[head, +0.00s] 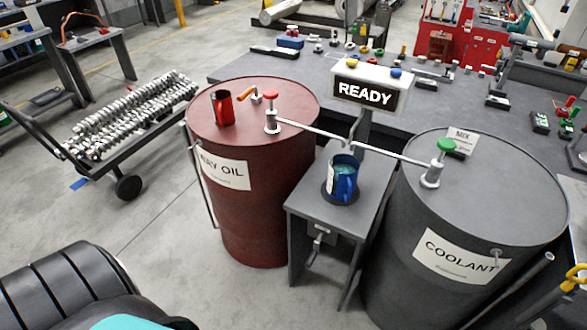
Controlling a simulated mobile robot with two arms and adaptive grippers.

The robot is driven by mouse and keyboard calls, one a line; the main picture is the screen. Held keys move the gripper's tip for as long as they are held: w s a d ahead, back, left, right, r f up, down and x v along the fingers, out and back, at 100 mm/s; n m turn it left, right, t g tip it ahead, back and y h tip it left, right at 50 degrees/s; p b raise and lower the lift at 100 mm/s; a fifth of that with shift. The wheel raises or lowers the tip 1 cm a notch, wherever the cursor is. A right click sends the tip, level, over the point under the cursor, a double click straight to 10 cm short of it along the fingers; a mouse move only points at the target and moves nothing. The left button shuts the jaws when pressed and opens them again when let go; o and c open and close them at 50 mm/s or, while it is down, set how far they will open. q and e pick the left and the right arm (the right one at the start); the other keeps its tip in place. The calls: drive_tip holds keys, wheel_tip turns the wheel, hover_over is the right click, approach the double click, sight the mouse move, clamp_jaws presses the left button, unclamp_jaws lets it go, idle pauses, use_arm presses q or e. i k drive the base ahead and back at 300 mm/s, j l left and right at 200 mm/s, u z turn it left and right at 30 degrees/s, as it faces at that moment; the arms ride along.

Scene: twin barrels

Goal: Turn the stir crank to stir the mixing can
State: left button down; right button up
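The blue mixing can (344,182) stands upright on a small grey stand (309,205) between two barrels, with bluish liquid visible inside. A grey metal crank (316,242) hangs on the front of the stand, below its top. I cannot tell whether this is the stir crank. A small orange-handled lever (246,91) sits on top of the dark red WAY OIL barrel (255,225). Neither of my grippers is in view, so nothing is seen touching the can or either crank.
A red-knobbed pump (272,118) and a green-knobbed pump (433,174) send spouts towards the can. The green one is on the grey COOLANT barrel (410,285). A red mug (222,107) stands on the red barrel. A READY sign (366,95) stands behind.

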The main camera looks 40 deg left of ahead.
sight(310, 262)
drive_tip(key=l+u, duration=0.15)
drive_tip(key=u, duration=0.3)
drive_tip(key=l+u, duration=0.2)
drive_tip(key=u, duration=0.2)
drive_tip(key=k+l+u, duration=0.1)
drive_tip(key=u, duration=0.35)
